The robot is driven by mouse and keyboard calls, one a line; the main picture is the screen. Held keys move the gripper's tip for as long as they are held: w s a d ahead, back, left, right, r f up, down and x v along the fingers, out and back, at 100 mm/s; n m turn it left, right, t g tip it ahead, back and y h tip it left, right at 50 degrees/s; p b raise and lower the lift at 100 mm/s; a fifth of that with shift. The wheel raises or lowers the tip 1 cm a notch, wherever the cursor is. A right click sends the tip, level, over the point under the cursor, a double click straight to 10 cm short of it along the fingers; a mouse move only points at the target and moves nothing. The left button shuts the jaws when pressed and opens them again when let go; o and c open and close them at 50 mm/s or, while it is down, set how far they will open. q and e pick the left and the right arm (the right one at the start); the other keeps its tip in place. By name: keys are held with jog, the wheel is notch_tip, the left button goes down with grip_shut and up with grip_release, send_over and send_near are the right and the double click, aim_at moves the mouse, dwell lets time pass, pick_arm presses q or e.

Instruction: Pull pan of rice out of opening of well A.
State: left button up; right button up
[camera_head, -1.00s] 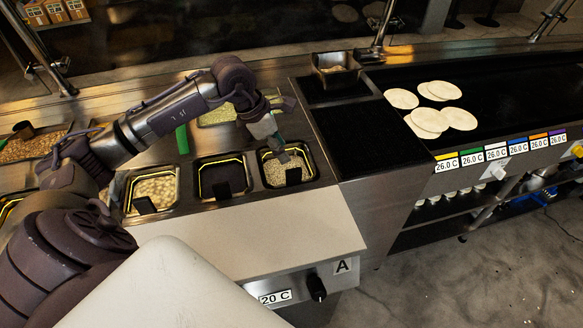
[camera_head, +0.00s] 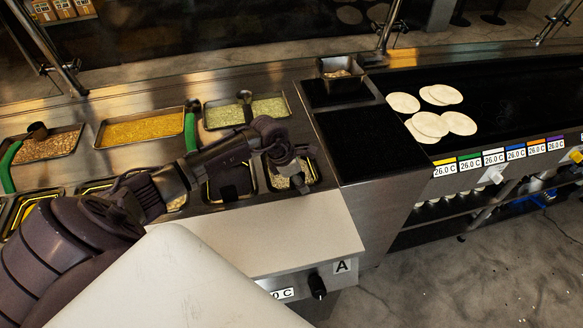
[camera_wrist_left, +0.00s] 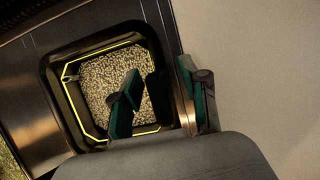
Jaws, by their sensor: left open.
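The pan of rice (camera_head: 276,183) sits in the rightmost front opening of the counter, above the panel with the label A (camera_head: 342,266). My left gripper (camera_head: 297,180) is over this pan and hides part of it in the head view. In the left wrist view the pan's rice (camera_wrist_left: 105,85) shows inside a dark, yellow-outlined rim. There the left gripper (camera_wrist_left: 160,82) has its two green-sided fingers apart. One finger is over the rice and the other is beyond the pan's near side. Whether they touch the rim I cannot tell. My right gripper is not in view.
Other food pans stand left and behind, including a yellow one (camera_head: 143,129) and a green one (camera_head: 262,108) with utensils. The pale front ledge (camera_head: 280,235) is clear.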

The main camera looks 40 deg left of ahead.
pick_arm(q)
jog(key=shift+f, duration=0.1)
jog(key=shift+c, duration=0.4)
grip_shut()
jog(key=shift+w, duration=0.1)
jog(key=shift+r, duration=0.25)
notch_tip(320, 180, up, 10)
jog(key=b, duration=0.3)
jog(key=shift+r, duration=0.15)
jog(key=shift+r+p, duration=0.4)
jog(key=shift+r, duration=0.8)
